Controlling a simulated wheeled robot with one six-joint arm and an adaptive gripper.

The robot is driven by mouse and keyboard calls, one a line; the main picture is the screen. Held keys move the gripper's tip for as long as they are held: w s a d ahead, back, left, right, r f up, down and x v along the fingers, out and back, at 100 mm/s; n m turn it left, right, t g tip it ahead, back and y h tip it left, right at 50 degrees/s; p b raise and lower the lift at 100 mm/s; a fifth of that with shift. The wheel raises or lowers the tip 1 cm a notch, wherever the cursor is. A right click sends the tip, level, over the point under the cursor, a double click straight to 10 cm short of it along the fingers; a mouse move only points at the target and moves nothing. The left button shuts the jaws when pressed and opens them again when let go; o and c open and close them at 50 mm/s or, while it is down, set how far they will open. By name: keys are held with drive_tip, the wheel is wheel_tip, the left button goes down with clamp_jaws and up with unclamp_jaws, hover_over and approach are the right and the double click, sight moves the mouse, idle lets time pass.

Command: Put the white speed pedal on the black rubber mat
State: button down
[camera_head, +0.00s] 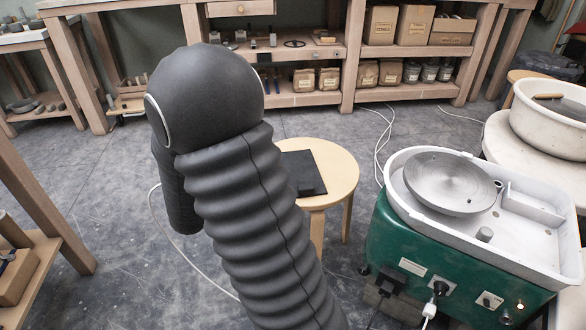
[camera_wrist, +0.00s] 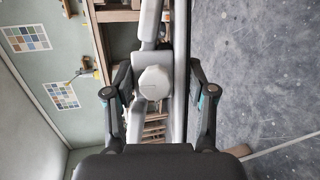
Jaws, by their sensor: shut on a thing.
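In the wrist view my gripper (camera_wrist: 160,95) has a finger on each side of a pale white-grey thing that looks like the white speed pedal (camera_wrist: 153,82). The fingers are shut on it, though the exact contact is hard to make out. In the head view my dark ribbed arm hides the gripper and the pedal. A flat black sheet, which looks like the black rubber mat (camera_head: 306,168), lies on a round wooden stool (camera_head: 340,170). My arm covers the left part of the stool and perhaps some of the mat. The visible part of the mat appears mostly bare.
A green pottery wheel (camera_head: 415,240) with a white splash pan (camera_head: 530,262) stands right of the stool. A white basin (camera_head: 545,125) is at the far right. Wooden shelves (camera_head: 345,55) line the back. White cables (camera_head: 383,140) lie on the grey floor, which has open room left of my arm.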

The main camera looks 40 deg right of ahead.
drive_tip(key=d+m+h, duration=0.1)
drive_tip(key=d, duration=0.2)
drive_tip(key=s+d+r+m+g+h, duration=0.1)
drive_tip(key=d, duration=0.2)
drive_tip(key=s+d+r+m+g+h+b, duration=0.1)
drive_tip(key=d, duration=0.2)
drive_tip(key=shift+d+m+h, duration=0.2)
drive_tip(key=shift+m+h, duration=0.1)
drive_tip(key=s+d+r+m+g+h+b, duration=0.25)
drive_tip(key=s+d+m+g, duration=0.35)
drive_tip(key=d, duration=0.3)
drive_tip(key=s+d+r+m+g+h+b, duration=0.1)
drive_tip(key=s+d+m+g+h, duration=0.25)
drive_tip(key=s+d+g, duration=0.45)
drive_tip(key=t, duration=0.1)
hover_over(299, 169)
drive_tip(key=a, duration=0.6)
drive_tip(key=shift+m+y, duration=0.25)
drive_tip(key=shift+y, duration=0.05)
drive_tip(key=f, duration=0.6)
drive_tip(key=shift+w+d+f, duration=0.2)
drive_tip(key=shift+w+f, duration=0.1)
drive_tip(key=shift+w, duration=0.05)
drive_tip(key=shift+f, duration=2.05)
drive_tip(key=shift+f+b, duration=0.65)
drive_tip(key=shift+b, duration=0.25)
